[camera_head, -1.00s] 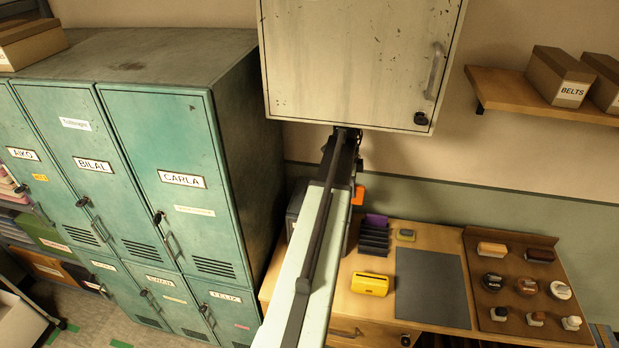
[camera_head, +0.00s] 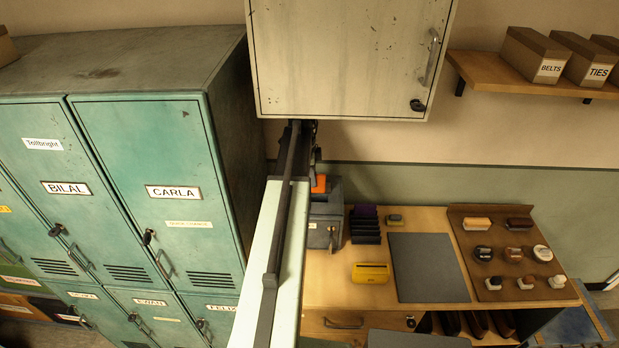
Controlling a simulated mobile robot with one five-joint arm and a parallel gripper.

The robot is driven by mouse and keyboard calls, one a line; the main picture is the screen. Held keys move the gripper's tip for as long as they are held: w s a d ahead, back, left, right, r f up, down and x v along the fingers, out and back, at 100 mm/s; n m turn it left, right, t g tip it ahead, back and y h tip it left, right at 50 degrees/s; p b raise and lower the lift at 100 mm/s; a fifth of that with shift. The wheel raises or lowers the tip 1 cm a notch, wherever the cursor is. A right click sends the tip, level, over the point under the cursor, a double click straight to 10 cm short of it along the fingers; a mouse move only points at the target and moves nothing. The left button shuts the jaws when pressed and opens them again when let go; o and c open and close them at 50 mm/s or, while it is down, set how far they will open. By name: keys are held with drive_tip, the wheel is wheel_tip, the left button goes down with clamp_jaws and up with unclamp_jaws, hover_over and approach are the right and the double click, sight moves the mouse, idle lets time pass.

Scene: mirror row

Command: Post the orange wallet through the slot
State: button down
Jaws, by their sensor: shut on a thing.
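The orange wallet (camera_head: 320,183) shows as a small patch just right of my arm, at the end of my gripper (camera_head: 317,162). My gripper is shut on it; the fingers are mostly hidden behind my arm. A grey metal box (camera_head: 327,212) with a small lock on its front stands at the left end of the desk. The wallet appears over the top of this box in the picture. I cannot tell the gap between them. The slot itself is not clearly visible.
A pale wall cabinet (camera_head: 350,60) hangs above my gripper. Teal lockers (camera_head: 170,190) stand left. The wooden desk (camera_head: 330,290) holds a dark rack (camera_head: 365,228), a yellow wallet-like item (camera_head: 370,273), a grey mat (camera_head: 427,268) and a brown board (camera_head: 492,285) with brushes and tins.

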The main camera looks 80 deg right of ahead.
sight(312, 192)
drive_tip(key=shift+w+f+b, duration=0.1)
drive_tip(key=shift+f+b, duration=2.5)
drive_tip(key=shift+f, duration=0.25)
unclamp_jaws()
drive_tip(key=shift+r, duration=0.1)
drive_tip(key=shift+r+p, duration=0.6)
drive_tip(key=shift+p, duration=0.05)
drive_tip(key=r+p, duration=0.4)
drive_tip(key=w+r+p, duration=0.1)
drive_tip(key=r+p, duration=0.1)
drive_tip(key=p, duration=0.1)
drive_tip(key=shift+a+r, duration=0.2)
drive_tip(key=shift+r, duration=0.2)
drive_tip(key=shift+f, duration=0.15)
